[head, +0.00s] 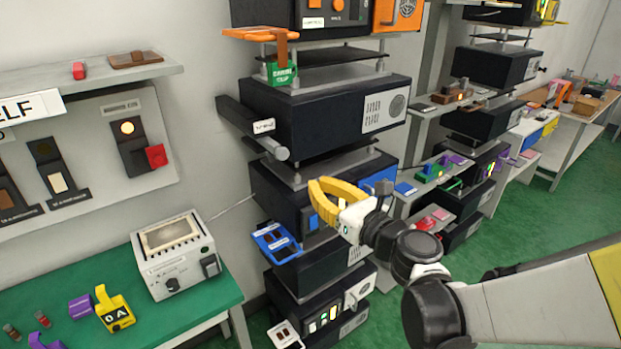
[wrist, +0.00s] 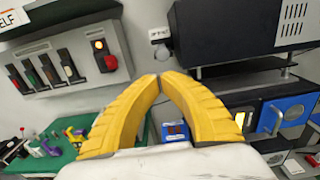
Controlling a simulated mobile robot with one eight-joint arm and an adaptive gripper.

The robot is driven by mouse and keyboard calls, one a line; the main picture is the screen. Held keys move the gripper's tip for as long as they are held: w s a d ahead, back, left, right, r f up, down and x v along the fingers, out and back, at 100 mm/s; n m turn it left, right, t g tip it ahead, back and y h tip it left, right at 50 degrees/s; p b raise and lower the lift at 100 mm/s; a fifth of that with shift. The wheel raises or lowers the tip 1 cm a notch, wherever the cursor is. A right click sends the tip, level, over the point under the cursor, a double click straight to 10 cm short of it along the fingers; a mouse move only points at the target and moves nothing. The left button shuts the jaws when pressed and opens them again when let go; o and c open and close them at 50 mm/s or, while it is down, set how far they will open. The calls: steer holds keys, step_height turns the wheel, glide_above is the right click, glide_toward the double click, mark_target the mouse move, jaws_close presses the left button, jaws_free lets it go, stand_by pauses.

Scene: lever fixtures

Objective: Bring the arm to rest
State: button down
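My gripper (head: 313,186) has yellow curved fingers and is held in the air in front of the stack of black units, near the blue-fronted one. In the wrist view the two fingertips of my gripper (wrist: 159,77) meet, with nothing seen between them. My arm reaches in from the lower right of the head view. The blue lever fixture (head: 277,243) sticks out from the stack, below and left of the fingers, apart from them in the picture. A dark bar with a grey round end (head: 275,150) juts out above and left.
A green-topped table (head: 180,326) with a grey box (head: 175,255) and yellow and purple pieces stands at the lower left. A wall panel with switches (head: 100,150) hangs above it. More shelves (head: 440,185) stand to the right. Green floor (head: 530,215) lies open beyond my arm.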

steer(key=shift+s, duration=0.15)
steer(key=s+d+f+n+g+h+b, duration=0.3)
steer(key=s+f+n+g+b, duration=0.3)
steer(key=s+f+n, duration=0.8)
steer(key=s+d+f+n+g+h+b, duration=0.1)
steer(key=s+d+f+n+h+b, duration=0.1)
steer(key=d+n, duration=0.4)
steer(key=s+d+f+n+g+h+b, duration=0.1)
steer(key=s+d+f+n+h+b, duration=0.2)
steer(key=n, duration=0.6)
steer(key=s+d+h, duration=0.2)
steer(key=d, duration=0.1)
steer(key=shift+s+f, duration=0.2)
steer(key=shift+s, duration=0.2)
